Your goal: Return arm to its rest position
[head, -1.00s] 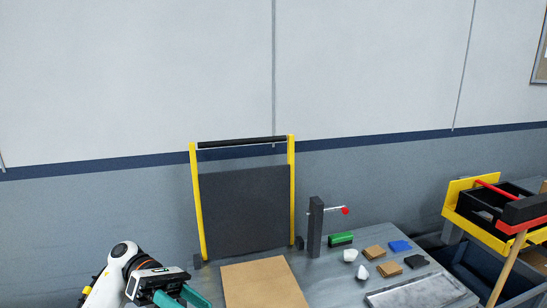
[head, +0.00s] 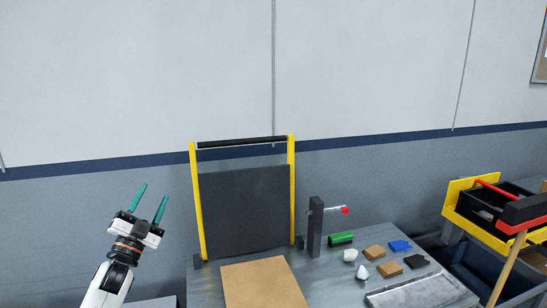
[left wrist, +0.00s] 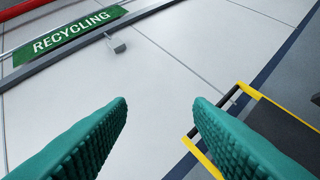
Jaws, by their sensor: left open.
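My left gripper (head: 152,206) is raised at the left of the head view, with its two green fingers pointing up and apart. It is open and empty, left of the yellow-framed dark panel (head: 245,213) and clear of it. My right gripper is in neither view.
A grey table (head: 340,277) holds a brown board (head: 262,284), a black post (head: 315,228) with a red-tipped rod, a green block (head: 340,239) and several small pieces. A yellow rack (head: 462,205) stands at right. A green RECYCLING sign (left wrist: 70,38) hangs on the wall.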

